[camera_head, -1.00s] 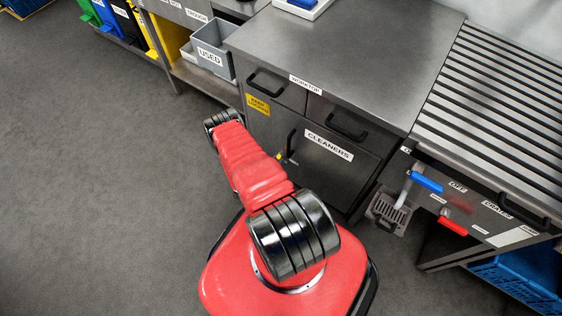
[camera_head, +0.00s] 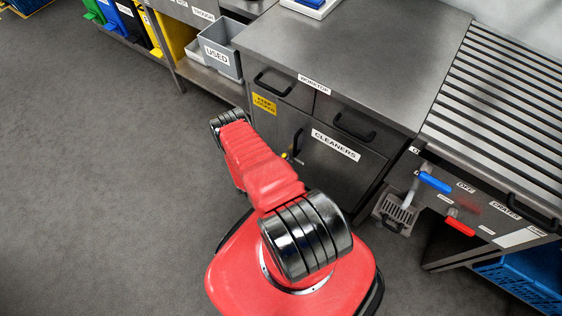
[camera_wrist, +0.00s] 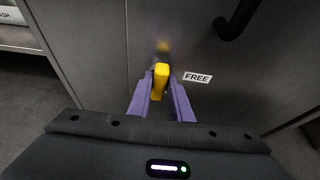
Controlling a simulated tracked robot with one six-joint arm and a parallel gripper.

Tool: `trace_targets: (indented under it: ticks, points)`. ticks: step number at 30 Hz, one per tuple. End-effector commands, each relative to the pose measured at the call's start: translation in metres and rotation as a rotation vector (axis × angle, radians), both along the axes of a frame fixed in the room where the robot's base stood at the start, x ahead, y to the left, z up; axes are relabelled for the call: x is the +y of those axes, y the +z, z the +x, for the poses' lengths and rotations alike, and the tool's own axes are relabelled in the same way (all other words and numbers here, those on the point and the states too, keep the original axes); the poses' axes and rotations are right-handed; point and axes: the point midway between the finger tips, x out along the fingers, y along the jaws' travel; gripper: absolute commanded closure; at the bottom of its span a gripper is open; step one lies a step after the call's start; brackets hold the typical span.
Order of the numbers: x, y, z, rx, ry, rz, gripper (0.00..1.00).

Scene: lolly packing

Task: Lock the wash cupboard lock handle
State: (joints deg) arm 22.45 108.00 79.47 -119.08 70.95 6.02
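The yellow lock handle (camera_wrist: 160,80) stands out from the grey door of the wash cupboard (camera_wrist: 95,50) in the wrist view, pointing down towards me. A "FREE" label (camera_wrist: 198,77) is on the door just right of it. My gripper (camera_wrist: 161,92) has its two purple fingers on either side of the handle, with what look like narrow gaps. In the head view a small yellow spot of the handle (camera_head: 285,156) shows beside my red arm, on the cupboard marked "CLEANERS" (camera_head: 335,145). My arm hides the gripper there.
A black door pull (camera_wrist: 238,18) is up and right of the handle. In the head view the worktop (camera_head: 350,60) is above the cupboard, and a slatted bench with a blue lever (camera_head: 435,182) and a red lever (camera_head: 460,227) is to the right. Open floor (camera_head: 100,200) is at left.

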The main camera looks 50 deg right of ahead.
Motion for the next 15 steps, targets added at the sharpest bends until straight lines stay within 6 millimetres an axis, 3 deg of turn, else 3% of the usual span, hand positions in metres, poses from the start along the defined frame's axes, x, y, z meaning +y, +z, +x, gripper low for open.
trace_targets:
  ticks: [7,15]
  points:
    - [0.0004,-0.0002,-0.0001,0.0,0.001,0.0,0.64]
    - [0.0011,0.0004,0.0008,-0.001,0.002,0.0,0.64]
